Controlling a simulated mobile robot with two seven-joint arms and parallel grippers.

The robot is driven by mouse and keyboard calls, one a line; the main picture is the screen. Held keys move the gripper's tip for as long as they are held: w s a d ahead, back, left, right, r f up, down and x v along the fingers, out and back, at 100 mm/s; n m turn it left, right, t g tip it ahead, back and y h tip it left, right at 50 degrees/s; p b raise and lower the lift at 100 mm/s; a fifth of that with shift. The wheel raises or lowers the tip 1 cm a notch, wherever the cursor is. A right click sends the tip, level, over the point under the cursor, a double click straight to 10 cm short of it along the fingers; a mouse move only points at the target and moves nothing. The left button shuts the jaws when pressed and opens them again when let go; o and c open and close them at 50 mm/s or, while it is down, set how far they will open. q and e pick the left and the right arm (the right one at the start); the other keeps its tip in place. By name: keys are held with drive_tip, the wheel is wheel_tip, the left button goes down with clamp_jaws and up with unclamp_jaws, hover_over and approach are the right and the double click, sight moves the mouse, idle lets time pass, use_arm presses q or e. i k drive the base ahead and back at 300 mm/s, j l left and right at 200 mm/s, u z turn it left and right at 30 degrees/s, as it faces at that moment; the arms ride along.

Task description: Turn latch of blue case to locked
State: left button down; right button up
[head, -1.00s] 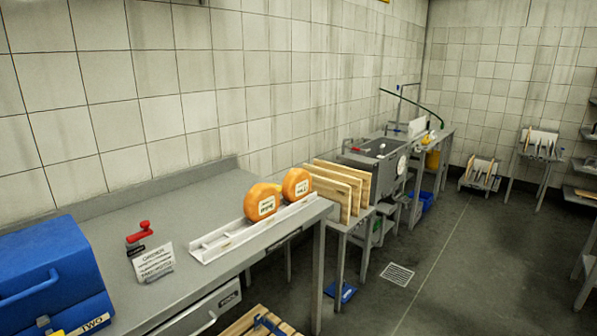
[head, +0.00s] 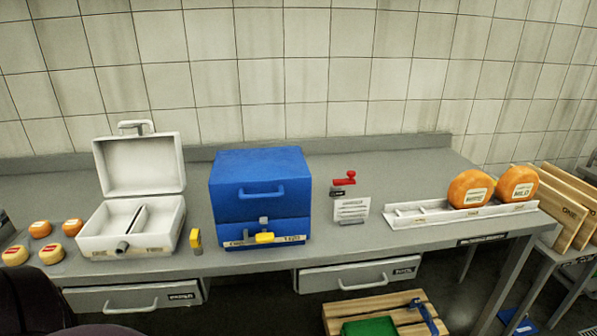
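The blue case (head: 260,168) stands shut on the grey counter, in the middle of the head view, with a blue handle on its front. Below the handle sits a latch with a small grey piece (head: 263,222) and a yellow lever (head: 265,238) that looks level. A pale label strip (head: 293,239) runs along the case's lower front; its right end seems to read TWO. Whether the latch is engaged cannot be told. Neither of my grippers is in view.
Small cheeses (head: 52,254) lie farther left. A red-handled tool (head: 344,180), a sign (head: 351,209) and a white rack (head: 410,218) with two cheese wheels (head: 470,190) are right.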

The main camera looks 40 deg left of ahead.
sight(264, 237)
drive_tip(key=u, duration=1.6)
